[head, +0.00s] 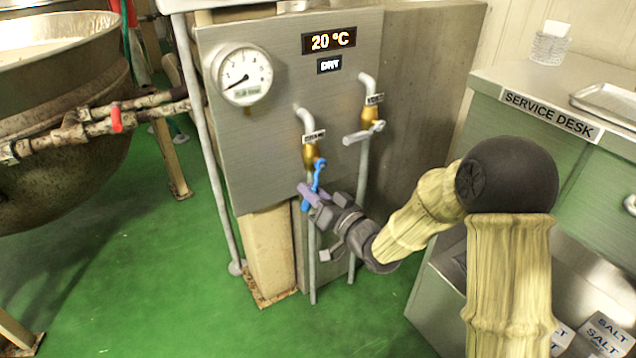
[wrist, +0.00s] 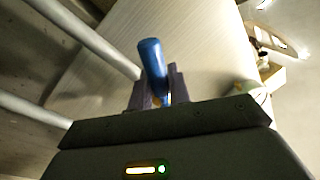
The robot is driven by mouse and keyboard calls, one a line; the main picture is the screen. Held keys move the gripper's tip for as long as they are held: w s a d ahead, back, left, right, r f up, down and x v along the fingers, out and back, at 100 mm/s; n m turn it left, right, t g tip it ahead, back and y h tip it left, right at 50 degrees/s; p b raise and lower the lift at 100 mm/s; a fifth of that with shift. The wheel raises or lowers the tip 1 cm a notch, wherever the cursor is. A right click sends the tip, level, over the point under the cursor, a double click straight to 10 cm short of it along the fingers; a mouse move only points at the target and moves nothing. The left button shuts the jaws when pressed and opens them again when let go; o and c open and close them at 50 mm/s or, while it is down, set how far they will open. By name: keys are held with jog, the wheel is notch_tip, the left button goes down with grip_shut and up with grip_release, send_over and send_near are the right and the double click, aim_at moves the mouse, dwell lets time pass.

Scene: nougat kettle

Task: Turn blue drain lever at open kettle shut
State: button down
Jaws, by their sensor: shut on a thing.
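The blue drain lever (head: 318,177) hangs down from a brass valve (head: 310,153) on the pipe labelled as a drain, on the front of the steel panel. My gripper (head: 310,196) is shut on the lower part of the lever, with its purple-grey fingers around it. In the wrist view the blue lever (wrist: 152,62) sticks up between my two fingers (wrist: 156,92). The lever points roughly downward, close to the line of its pipe. The open kettle (head: 60,120) stands at the far left, with dull brown sides.
A second brass valve with a grey lever (head: 363,132) sits just right. A gauge (head: 242,75) and a display reading 20 °C (head: 328,40) are on the panel. A red-handled valve (head: 116,118) is by the kettle. The service desk (head: 548,114) stands right. Green floor (head: 150,270) is clear at left.

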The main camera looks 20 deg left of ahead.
jog(key=m+p, duration=0.1)
jog(key=s+r+m+p, duration=0.1)
jog(key=a+m+p, duration=0.1)
jog(key=m, duration=0.1)
jog(key=shift+s+r+t, duration=0.15)
jog(key=shift+r+t, duration=0.15)
jog(key=shift+t, duration=0.1)
jog(key=m+p, duration=0.1)
jog(key=r+m, duration=0.1)
jog(key=m+p, duration=0.1)
jog(key=shift+s+a+r+t+p, duration=0.15)
jog(key=shift+s+a+t+p, duration=0.15)
jog(key=shift+t+p, duration=0.1)
jog(key=shift+s+a+r+m+t+h+p, duration=0.15)
jog(key=shift+r+m+t+p, duration=0.25)
jog(key=shift+m+p, duration=0.65)
jog(key=shift+s+r+m+t+h+p, duration=0.15)
jog(key=shift+r+m+p, duration=0.4)
jog(key=shift+m, duration=0.85)
jog(key=shift+a+r+m+t+h+p, duration=0.1)
jog(key=shift+r+m+t+h+p, duration=0.2)
jog(key=shift+m+p, duration=0.75)
jog(key=shift+m, duration=0.3)
jog(key=c, duration=1.4)
grip_release()
jog(key=shift+o, duration=0.2)
jog(key=shift+d, duration=0.1)
